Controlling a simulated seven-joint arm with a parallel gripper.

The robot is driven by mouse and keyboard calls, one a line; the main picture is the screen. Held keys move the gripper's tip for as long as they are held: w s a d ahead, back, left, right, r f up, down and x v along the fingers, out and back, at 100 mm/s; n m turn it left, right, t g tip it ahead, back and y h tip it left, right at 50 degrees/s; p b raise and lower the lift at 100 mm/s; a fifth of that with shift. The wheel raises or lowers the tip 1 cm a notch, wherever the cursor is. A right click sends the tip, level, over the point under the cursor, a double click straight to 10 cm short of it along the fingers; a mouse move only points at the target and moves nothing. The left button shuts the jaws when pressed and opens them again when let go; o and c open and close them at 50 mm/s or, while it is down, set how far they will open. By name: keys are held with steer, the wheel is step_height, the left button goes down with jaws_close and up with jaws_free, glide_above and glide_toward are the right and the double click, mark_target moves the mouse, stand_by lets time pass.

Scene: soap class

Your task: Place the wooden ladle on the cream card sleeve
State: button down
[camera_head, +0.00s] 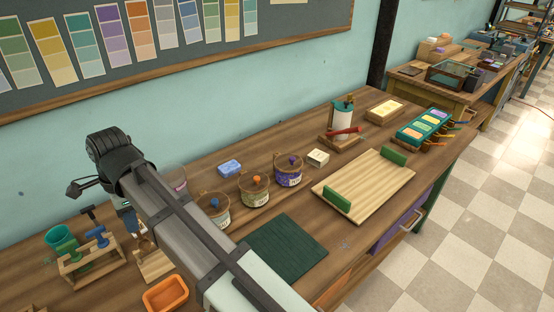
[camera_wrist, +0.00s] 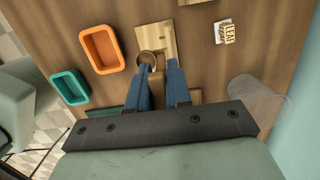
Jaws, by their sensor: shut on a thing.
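My gripper (camera_wrist: 159,68) points down with its blue fingers closed around the wooden ladle. The ladle's round brown bowl (camera_wrist: 148,59) shows at the fingertips in the wrist view; most of its handle is hidden between the fingers. A flat cream-tan piece, apparently the card sleeve (camera_wrist: 167,36), lies just beyond the fingertips, partly behind the bowl. I cannot tell whether the ladle touches the sleeve.
An orange tray (camera_wrist: 88,50) and a teal tray (camera_wrist: 56,88) lie left of the fingers in the wrist view. A small labelled block (camera_wrist: 229,38) lies right. In the head view, a wooden rack (camera_head: 92,268) stands left and lidded jars (camera_head: 254,190) stand right of my arm.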

steer(key=w+d+r+m+t, duration=0.1)
steer(key=w+d+m, duration=0.55)
steer(key=w, duration=0.85)
steer(key=w+d+r+m, duration=0.1)
steer(key=w+d+m, duration=0.2)
steer(key=w+d, duration=0.95)
steer(key=w+d+m+t, duration=0.1)
steer(key=w+d+m, duration=0.3)
steer(key=w+d, duration=0.95)
steer(key=w+d+m, duration=0.4)
steer(key=w+d, duration=0.6)
steer(key=d, duration=0.6)
steer(key=shift+a+f, duration=0.1)
steer(key=shift+f, duration=4.35)
steer(key=c, duration=1.5)
jaws_free()
steer(key=shift+f, duration=0.15)
steer(key=o, duration=0.4)
steer(key=shift+o, duration=0.2)
